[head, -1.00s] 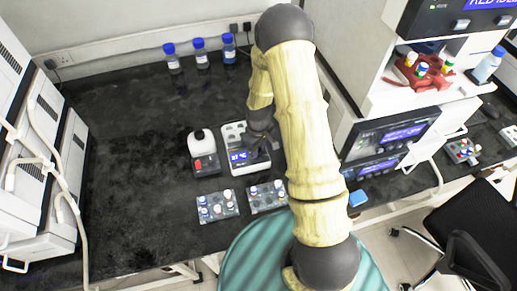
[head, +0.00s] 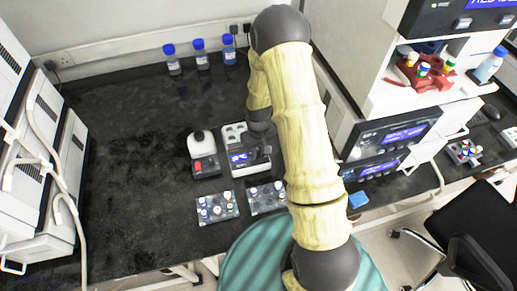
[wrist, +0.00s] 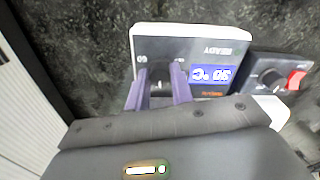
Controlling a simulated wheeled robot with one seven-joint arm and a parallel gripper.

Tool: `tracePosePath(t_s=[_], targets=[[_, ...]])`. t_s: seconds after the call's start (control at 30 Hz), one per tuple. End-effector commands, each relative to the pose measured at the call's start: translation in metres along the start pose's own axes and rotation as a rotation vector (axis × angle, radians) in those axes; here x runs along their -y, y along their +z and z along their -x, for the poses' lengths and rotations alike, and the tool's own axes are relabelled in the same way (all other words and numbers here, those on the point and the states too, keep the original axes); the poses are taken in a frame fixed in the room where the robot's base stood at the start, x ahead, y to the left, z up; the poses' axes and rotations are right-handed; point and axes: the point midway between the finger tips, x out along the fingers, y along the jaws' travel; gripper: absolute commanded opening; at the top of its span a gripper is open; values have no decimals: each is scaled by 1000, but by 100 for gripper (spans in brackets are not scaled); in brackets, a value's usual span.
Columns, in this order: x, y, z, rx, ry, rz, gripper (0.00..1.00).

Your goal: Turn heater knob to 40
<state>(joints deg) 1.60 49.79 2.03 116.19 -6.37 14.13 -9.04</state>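The heater (head: 233,134) is a pale block with a dark front panel and a lit blue display (head: 239,157), standing on the black bench. In the wrist view its panel (wrist: 185,47) shows upside down, with READY and a blue temperature display (wrist: 211,75); I cannot read the number surely. The dark heater knob (wrist: 159,80) is between the purple fingers of my gripper (wrist: 160,88). The fingers are close together, one on each side of the knob, and appear shut on it. In the head view my arm partly covers the heater's right side and the knob.
Two vial racks (head: 217,208) (head: 266,198) lie in front. Several blue-capped bottles (head: 201,55) stand at the back.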

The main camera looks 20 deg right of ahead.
Motion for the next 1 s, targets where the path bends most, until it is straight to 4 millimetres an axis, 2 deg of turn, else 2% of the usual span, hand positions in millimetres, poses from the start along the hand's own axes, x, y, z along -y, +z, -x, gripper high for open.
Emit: tracePosePath(t_s=[0.03,0.1,0.4,0.57,0.77,1.0], targets=[[-1,-1,1,-3,1,0,32],[-1,-1,1,-3,1,0,44],[0,0,1,-1,0,1,44],[0,-1,10,-2,1,1,44],[-1,-1,38,-5,1,1,44],[-1,-1,81,-6,2,1,44]])
